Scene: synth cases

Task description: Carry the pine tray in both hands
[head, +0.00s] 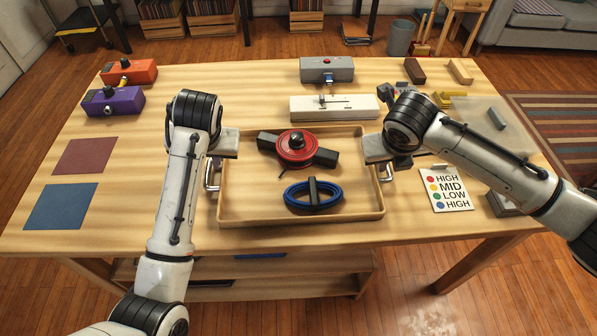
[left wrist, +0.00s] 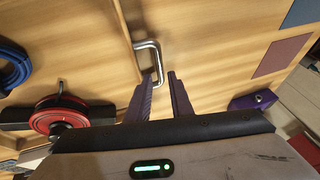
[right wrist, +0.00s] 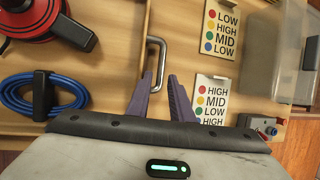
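The pine tray (head: 243,197) lies on the workbench, with a metal handle on each short side. It holds a red reel with black arms (head: 296,147) and a coil of blue cable (head: 313,194). My left gripper (left wrist: 161,75) is open at the left handle (left wrist: 150,58); the handle's end lies between its parted fingertips. My right gripper (right wrist: 159,75) is open at the right handle (right wrist: 158,55), whose bar reaches between its fingertips. In the head view both fingertips are largely hidden by the wrists.
A grey box (head: 327,69) and a white box (head: 334,108) stand behind the tray. A label card (head: 446,189) and a clear bin (head: 490,125) lie to the right. Orange (head: 129,73) and purple (head: 113,102) boxes and two flat mats (head: 62,206) are left.

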